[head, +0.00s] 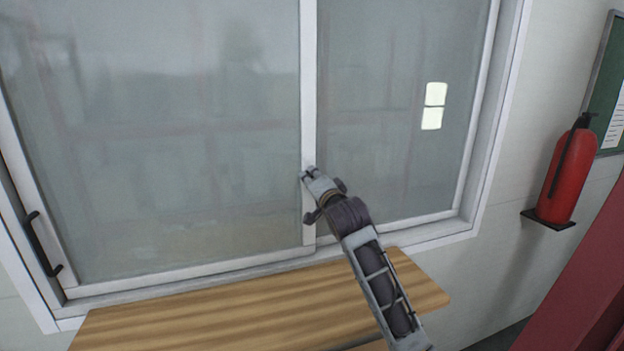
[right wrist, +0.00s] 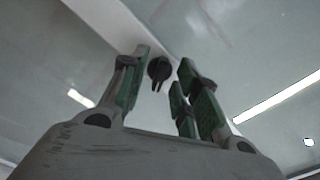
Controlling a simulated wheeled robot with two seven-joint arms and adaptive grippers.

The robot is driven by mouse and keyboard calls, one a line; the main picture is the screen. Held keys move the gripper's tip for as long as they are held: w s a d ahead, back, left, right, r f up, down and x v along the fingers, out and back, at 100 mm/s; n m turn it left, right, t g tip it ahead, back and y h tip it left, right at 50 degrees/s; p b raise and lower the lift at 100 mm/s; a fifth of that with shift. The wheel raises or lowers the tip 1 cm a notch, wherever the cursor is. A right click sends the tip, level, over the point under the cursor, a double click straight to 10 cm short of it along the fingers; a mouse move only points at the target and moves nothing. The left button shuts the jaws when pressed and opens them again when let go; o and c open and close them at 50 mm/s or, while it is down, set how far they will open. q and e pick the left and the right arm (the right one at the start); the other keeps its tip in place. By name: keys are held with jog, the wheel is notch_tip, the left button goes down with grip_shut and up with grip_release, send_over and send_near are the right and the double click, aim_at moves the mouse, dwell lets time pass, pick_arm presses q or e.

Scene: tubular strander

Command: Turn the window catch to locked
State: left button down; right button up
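The window catch (right wrist: 159,70) is a small black piece on the white meeting stile, seen in the right wrist view. It has a round base and a short lever pointing down in that picture. My right gripper (right wrist: 162,88) is open, with its green-padded fingers on either side of the catch; I cannot tell whether they touch it. In the head view my right gripper (head: 315,183) is at the middle stile (head: 308,100) of the sliding window, and it hides the catch there. My left gripper is out of view.
A wooden shelf or tabletop (head: 240,310) lies below the window. A black pull handle (head: 42,243) is on the left sash. A red structure (head: 580,290) stands at the lower right.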

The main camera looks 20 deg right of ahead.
jog(key=shift+w, duration=0.35)
grip_shut()
jog(key=shift+n+p, duration=0.35)
jog(key=shift+n, duration=0.05)
jog(key=shift+d+f+n+p, duration=0.1)
jog(key=shift+n+p, duration=1.4)
jog(key=shift+n, duration=1.3)
jog(key=shift+d+n+p, duration=0.1)
jog(key=shift+n+p, duration=1.35)
jog(key=shift+n, duration=1.35)
